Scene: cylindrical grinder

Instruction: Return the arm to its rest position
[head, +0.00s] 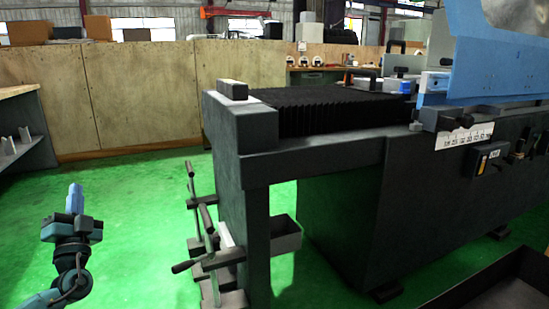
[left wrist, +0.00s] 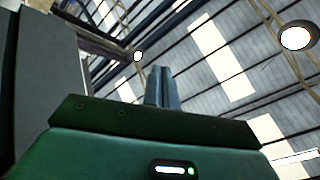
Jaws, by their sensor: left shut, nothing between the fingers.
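My left gripper (head: 75,196) is at the lower left of the head view, raised over the green floor with its fingers pointing up. Its blue fingers are together and hold nothing. In the left wrist view the shut fingers (left wrist: 163,88) point up toward the roof. The cylindrical grinder (head: 340,200) stands to the right of the gripper, with clear space between them. My right gripper shows in neither view.
Levers (head: 205,250) stick out from the grinder's left end toward my left arm. A wooden partition (head: 130,95) runs along the back. A bench (head: 25,140) stands at the far left. Green floor (head: 140,230) lies open between the arm and the grinder.

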